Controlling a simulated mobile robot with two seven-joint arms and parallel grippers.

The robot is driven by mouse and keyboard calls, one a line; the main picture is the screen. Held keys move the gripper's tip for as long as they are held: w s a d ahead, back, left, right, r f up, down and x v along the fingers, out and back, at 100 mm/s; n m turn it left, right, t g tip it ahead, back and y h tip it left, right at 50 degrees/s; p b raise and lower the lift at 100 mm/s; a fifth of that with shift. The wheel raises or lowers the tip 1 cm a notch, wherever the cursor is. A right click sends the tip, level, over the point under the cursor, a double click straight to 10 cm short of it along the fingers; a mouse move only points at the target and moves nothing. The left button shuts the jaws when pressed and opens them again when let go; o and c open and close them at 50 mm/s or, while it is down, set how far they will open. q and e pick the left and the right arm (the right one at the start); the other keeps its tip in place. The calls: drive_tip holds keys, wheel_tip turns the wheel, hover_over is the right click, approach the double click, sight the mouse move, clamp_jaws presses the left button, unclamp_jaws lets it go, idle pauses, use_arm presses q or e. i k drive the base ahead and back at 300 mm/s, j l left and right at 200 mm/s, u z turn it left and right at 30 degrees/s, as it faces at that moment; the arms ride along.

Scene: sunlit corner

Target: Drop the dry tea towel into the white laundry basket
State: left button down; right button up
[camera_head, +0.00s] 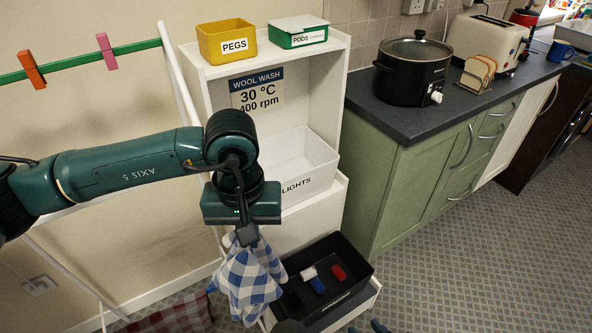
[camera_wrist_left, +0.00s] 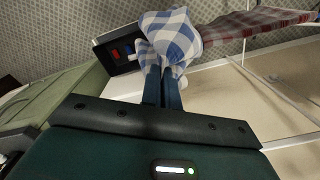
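My left gripper (camera_head: 247,236) is shut on a blue-and-white checked tea towel (camera_head: 248,278), which hangs below it. The towel also shows beyond the fingers in the left wrist view (camera_wrist_left: 172,38). The white basket (camera_head: 305,160) labelled LIGHTS stands on the middle shelf, right of and behind my left gripper; my arm covers its left part. The towel hangs outside it, in front of the shelf unit. Two dark blue fingertips of my right gripper (camera_head: 366,329) show apart at the bottom edge; the rest is cut off.
A black crate (camera_head: 362,277) with dark, white, blue and red items sits low, right of the towel. A red checked cloth (camera_head: 170,318) hangs low left on the white drying rack (camera_head: 178,70). PEGS (camera_head: 226,42) and PODS (camera_head: 298,32) boxes stand on top. A green counter (camera_head: 420,185) is right.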

sight(305, 165)
drive_tip(key=i+l+z, duration=0.1)
drive_tip(key=i+l, duration=0.2)
drive_tip(key=l, duration=0.2)
drive_tip(key=i+l+z, duration=0.1)
drive_tip(key=i+l, duration=0.25)
drive_tip(key=l, duration=0.15)
drive_tip(key=i+l+z, duration=0.1)
drive_tip(key=i+l, duration=0.25)
drive_tip(key=l, duration=0.1)
